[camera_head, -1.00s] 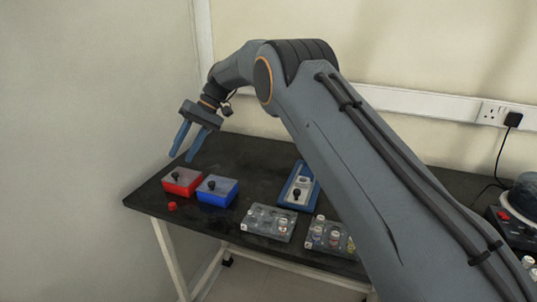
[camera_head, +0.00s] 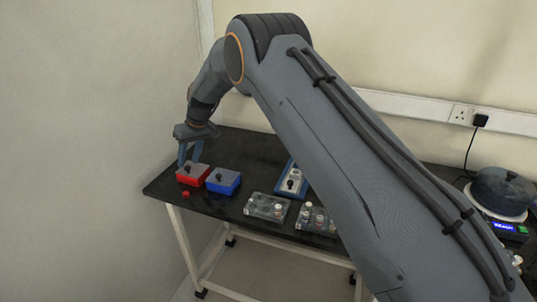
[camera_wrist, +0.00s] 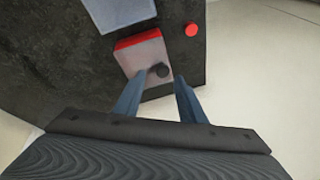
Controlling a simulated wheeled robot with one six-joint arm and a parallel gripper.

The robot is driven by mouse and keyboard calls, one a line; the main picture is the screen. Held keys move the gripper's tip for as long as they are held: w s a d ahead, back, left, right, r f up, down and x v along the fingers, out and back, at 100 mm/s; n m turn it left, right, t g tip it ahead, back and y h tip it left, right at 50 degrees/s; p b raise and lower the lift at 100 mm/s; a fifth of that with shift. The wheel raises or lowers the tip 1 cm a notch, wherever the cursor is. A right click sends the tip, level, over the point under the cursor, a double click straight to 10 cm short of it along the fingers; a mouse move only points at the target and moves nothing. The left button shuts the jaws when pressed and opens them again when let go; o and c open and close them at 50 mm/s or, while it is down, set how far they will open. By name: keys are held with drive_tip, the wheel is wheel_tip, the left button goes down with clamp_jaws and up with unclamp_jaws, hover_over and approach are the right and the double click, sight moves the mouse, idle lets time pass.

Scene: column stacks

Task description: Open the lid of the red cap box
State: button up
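The red cap box (camera_head: 190,180) stands at the left end of the black table. My gripper (camera_head: 189,165) is above and behind the box in the head view.
A blue box (camera_head: 223,181) with a similar lid stands close beside the red one. A loose red cap (camera_head: 186,194) lies by the table's front edge. Clear racks (camera_head: 266,207) and a blue tray (camera_head: 291,183) stand further right. The table behind the boxes is clear.

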drive_tip(key=shift+s+a+f+t+h+p, duration=0.2)
drive_tip(key=shift+s+f+t+p, duration=0.25)
drive_tip(key=shift+p, duration=0.8)
drive_tip(key=shift+s+a+f+t+h+p, duration=0.1)
drive_tip(key=shift+s+t+h+p, duration=0.15)
drive_tip(key=shift+t+p, duration=0.7)
drive_tip(key=w+b+v, duration=0.1)
drive_tip(key=b+v, duration=0.2)
drive_tip(key=v, duration=0.5)
drive_tip(key=s+d+r+m, duration=0.1)
drive_tip(key=s+d, duration=0.2)
drive_tip(key=d, duration=0.5)
drive_tip(key=s+d+m+h, duration=0.1)
drive_tip(key=s+d, duration=0.3)
drive_tip(key=d, duration=0.5)
drive_tip(key=s+d+r+m+g+h, duration=0.1)
drive_tip(key=s+d, duration=0.3)
drive_tip(key=d, duration=0.5)
drive_tip(key=shift+s+d+r+m+b, duration=0.25)
drive_tip(key=shift+r+m+b, duration=0.1)
drive_tip(key=shift+m, duration=0.25)
